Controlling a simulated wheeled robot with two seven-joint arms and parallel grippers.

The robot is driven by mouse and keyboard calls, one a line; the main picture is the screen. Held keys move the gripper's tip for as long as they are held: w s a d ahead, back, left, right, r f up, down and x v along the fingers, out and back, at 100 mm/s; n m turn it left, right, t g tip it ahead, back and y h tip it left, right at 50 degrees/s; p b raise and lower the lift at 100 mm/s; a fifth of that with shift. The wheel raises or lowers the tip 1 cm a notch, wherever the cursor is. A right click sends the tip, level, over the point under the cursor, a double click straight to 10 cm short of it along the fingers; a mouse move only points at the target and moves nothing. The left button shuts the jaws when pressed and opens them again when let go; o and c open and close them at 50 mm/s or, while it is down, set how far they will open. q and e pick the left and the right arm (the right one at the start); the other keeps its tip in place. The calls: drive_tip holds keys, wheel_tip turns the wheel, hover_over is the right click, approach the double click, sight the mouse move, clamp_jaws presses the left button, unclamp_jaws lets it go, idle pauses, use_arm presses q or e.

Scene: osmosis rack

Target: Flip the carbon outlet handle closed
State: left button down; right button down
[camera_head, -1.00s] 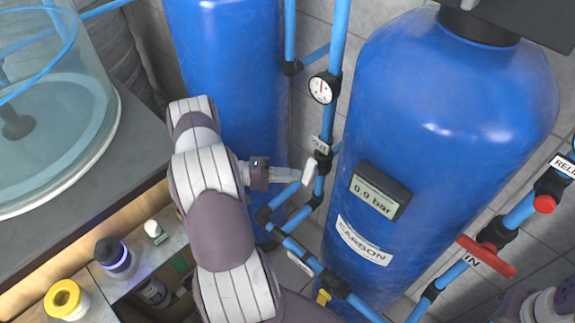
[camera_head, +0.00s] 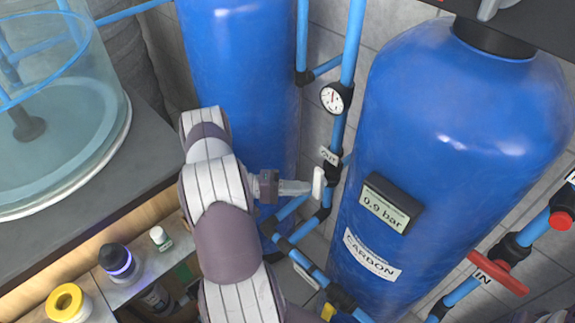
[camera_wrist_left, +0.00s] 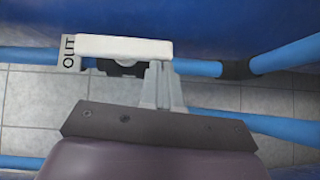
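The carbon outlet handle is a white bar (camera_head: 318,184) in front of the blue outlet pipe, near the "OUT" label (camera_head: 329,156) in the head view. In the left wrist view the handle (camera_wrist_left: 123,47) lies level, along the line of the pipe. My left gripper (camera_head: 305,187) reaches it from the left. In the left wrist view its fingers (camera_wrist_left: 160,72) are together, with their tips at the underside of the handle's right end. Whether they touch it is unclear. The handle does not appear to be between the fingers.
The blue carbon tank (camera_head: 455,140) with its 0.9 bar display (camera_head: 385,207) stands right of the handle. Another blue tank (camera_head: 240,70) stands behind my left arm. A gauge (camera_head: 333,98) sits above the handle. A red handle (camera_head: 498,272) marks the inlet. Pipes cross below.

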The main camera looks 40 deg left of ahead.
use_arm(q)
drive_tip(key=s+a+r+m+g+y+p, duration=0.1)
drive_tip(key=s+a+r+m+y, duration=0.25)
drive_tip(key=r, duration=0.35)
drive_tip(key=s+a+r+m+g+y+p, duration=0.1)
drive_tip(key=s+a+r+m+y, duration=0.2)
drive_tip(key=r, duration=0.5)
drive_tip(key=s+a+g+y, duration=0.2)
drive_tip(key=a+y, duration=0.4)
drive_tip(key=a, duration=0.2)
drive_tip(key=s+a+g+y, duration=0.2)
drive_tip(key=a+y, duration=0.5)
drive_tip(key=a, duration=0.2)
drive_tip(key=shift+a+m+g, duration=0.2)
drive_tip(key=shift+m+g, duration=0.2)
drive_tip(key=shift+m, duration=0.05)
